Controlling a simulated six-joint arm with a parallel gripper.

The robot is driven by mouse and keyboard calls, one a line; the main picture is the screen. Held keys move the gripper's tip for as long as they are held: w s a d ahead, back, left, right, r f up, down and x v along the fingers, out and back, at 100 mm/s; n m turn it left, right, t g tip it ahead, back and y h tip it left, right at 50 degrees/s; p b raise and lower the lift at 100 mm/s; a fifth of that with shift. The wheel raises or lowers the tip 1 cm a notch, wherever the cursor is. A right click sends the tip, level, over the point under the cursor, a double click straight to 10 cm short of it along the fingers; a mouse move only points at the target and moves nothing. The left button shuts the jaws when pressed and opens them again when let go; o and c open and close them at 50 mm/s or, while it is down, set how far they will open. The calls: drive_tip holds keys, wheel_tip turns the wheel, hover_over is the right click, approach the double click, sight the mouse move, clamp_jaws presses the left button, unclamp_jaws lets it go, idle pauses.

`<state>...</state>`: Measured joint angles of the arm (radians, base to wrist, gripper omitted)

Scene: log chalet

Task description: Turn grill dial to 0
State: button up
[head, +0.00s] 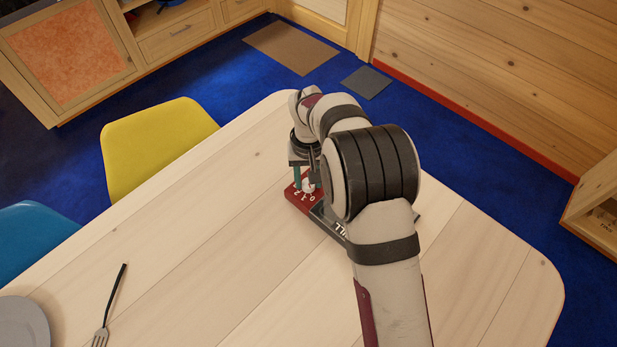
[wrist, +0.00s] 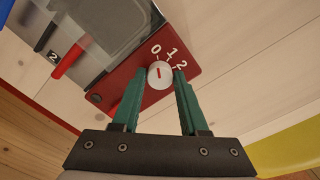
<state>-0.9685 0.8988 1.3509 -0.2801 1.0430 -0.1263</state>
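The grill (head: 333,217) lies on the table, with a red control panel (wrist: 128,84) at one end. On the panel is a small white round dial (wrist: 160,78) with a red mark, beside the printed numbers 0, 1 and 2. In the wrist view the mark points up, roughly toward the 0. My gripper (wrist: 160,75) is over the panel, its two green fingers one on each side of the dial. The fingers are apart and very close to the dial; I cannot tell whether they touch it. In the head view, my arm covers much of the grill.
The pale wooden table (head: 230,240) is clear around the grill. A fork (head: 110,303) and a grey plate (head: 22,322) lie at the lower left. A yellow chair (head: 155,140) and a blue chair (head: 35,235) stand along the left edge.

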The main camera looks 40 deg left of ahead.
drive_tip(key=o, duration=0.3)
wheel_tip(320, 180, up, 16)
drive_tip(key=shift+f, duration=0.1)
idle(0.5)
drive_tip(key=d+r+m, duration=0.3)
drive_tip(key=d+m, duration=0.1)
drive_tip(key=d, duration=0.7)
drive_tip(key=d+r+m, duration=0.3)
drive_tip(key=d, duration=0.9)
drive_tip(key=s+d+f+m, duration=0.1)
drive_tip(key=s+d+m, duration=0.1)
drive_tip(key=s+d, duration=0.2)
drive_tip(key=s+d+f+m+y, duration=0.1)
drive_tip(key=s+d+f+m, duration=0.1)
drive_tip(key=s+d, duration=0.3)
drive_tip(key=s+d+f+m, duration=0.1)
drive_tip(key=s+d+m, duration=0.3)
drive_tip(key=s+d, duration=0.1)
drive_tip(key=shift+s+f+y, duration=0.3)
drive_tip(key=shift+s+y, duration=0.1)
drive_tip(key=shift+s, duration=0.1)
